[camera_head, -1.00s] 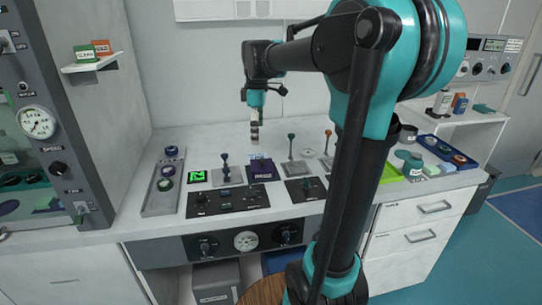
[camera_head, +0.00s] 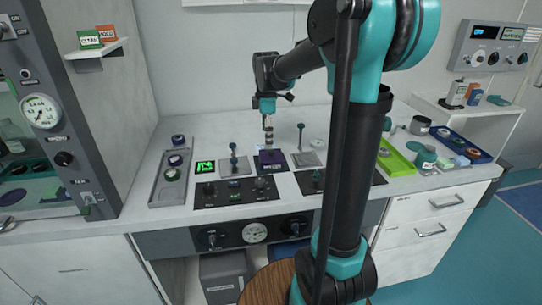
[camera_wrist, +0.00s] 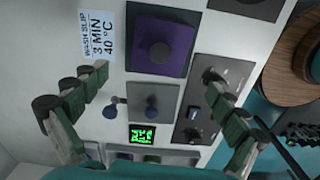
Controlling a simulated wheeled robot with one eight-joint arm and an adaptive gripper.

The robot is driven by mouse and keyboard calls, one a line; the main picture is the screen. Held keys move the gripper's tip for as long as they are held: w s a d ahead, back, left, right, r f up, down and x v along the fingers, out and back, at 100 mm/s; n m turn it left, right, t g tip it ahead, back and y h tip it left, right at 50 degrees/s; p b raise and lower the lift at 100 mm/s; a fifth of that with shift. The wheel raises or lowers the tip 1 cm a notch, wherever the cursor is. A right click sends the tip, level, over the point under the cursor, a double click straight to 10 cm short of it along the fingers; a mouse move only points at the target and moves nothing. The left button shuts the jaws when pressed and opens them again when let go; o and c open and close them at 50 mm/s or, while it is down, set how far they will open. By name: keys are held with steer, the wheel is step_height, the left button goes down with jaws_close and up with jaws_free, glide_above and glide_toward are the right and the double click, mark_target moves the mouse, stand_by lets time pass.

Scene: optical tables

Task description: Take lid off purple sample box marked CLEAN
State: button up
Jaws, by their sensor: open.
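The purple sample box (camera_head: 272,163) sits on the white bench, below my gripper (camera_head: 268,138). In the wrist view its square purple lid (camera_wrist: 178,62) has a round dark knob (camera_wrist: 160,53) in the middle. The lid lies flat on the box. No CLEAN mark is readable on the box. In the wrist view my gripper (camera_wrist: 156,90) is open and empty, its two fingers wide apart. The knob is above the middle of the gap in the picture, apart from both fingers.
A lever on a grey plate (camera_wrist: 152,103) and a black control panel (camera_head: 236,192) stand close to the box. A wash slip (camera_wrist: 97,45) lies beside it. A grey tray (camera_head: 157,190) is at left. A green CLEAN card (camera_head: 90,40) stands on the wall shelf beside an orange card.

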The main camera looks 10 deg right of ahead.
mark_target(267, 155)
steer(key=shift+w+a+f, duration=0.1)
steer(key=shift+w+f, duration=0.05)
steer(key=shift+f, duration=2.6)
jaws_close()
